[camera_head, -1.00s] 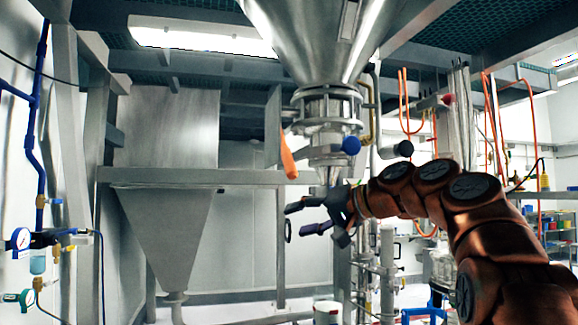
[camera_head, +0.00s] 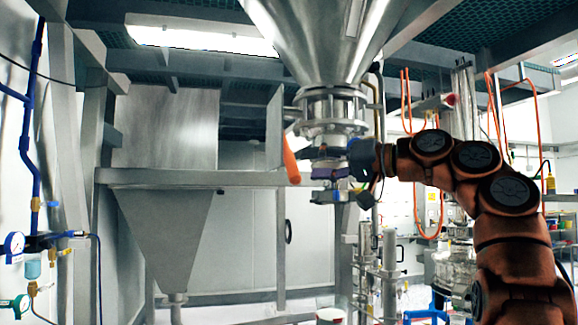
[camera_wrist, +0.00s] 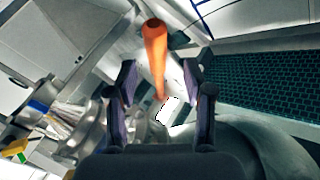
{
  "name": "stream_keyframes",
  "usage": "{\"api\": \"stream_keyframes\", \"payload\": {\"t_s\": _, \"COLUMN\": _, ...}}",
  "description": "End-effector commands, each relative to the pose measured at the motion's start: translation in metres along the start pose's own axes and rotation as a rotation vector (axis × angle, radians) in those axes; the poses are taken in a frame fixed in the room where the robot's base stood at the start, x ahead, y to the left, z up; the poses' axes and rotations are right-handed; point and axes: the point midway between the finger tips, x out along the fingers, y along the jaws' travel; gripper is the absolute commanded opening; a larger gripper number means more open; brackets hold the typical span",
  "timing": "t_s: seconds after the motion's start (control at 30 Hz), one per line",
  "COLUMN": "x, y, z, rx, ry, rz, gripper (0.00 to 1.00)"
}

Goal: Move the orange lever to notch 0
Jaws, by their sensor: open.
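The orange lever (camera_head: 291,160) hangs nearly upright, slightly tilted, at the left of the valve flange under the steel hopper. My gripper (camera_head: 318,162) is to the right of the lever, level with its lower half, its fingers pointing left toward it. In the wrist view the lever (camera_wrist: 155,50) shows ahead, its thick rounded end at the top and its thin end between my open fingers (camera_wrist: 160,85). The fingers do not appear to touch it. No notch marks can be made out; my gripper hides part of the valve below the flange.
The steel hopper (camera_head: 320,35) and the flanged valve body (camera_head: 332,108) stand right above my gripper. A grey horizontal beam (camera_head: 190,178) runs behind the lever. Vertical pipes (camera_head: 389,265) stand below right. The space left of the lever is free.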

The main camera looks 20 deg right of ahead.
Motion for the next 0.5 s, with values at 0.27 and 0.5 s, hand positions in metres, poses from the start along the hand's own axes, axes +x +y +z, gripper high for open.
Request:
{"api": "stream_keyframes", "payload": {"t_s": 0.27, "x": 0.034, "y": 0.004, "z": -0.003, "rx": 0.004, "ry": 0.005, "rz": 0.012, "gripper": 0.52}}
{"api": "stream_keyframes", "payload": {"t_s": 0.5, "x": 0.057, "y": 0.003, "z": -0.003, "rx": 0.002, "ry": 0.005, "rz": 0.010, "gripper": 0.52}}
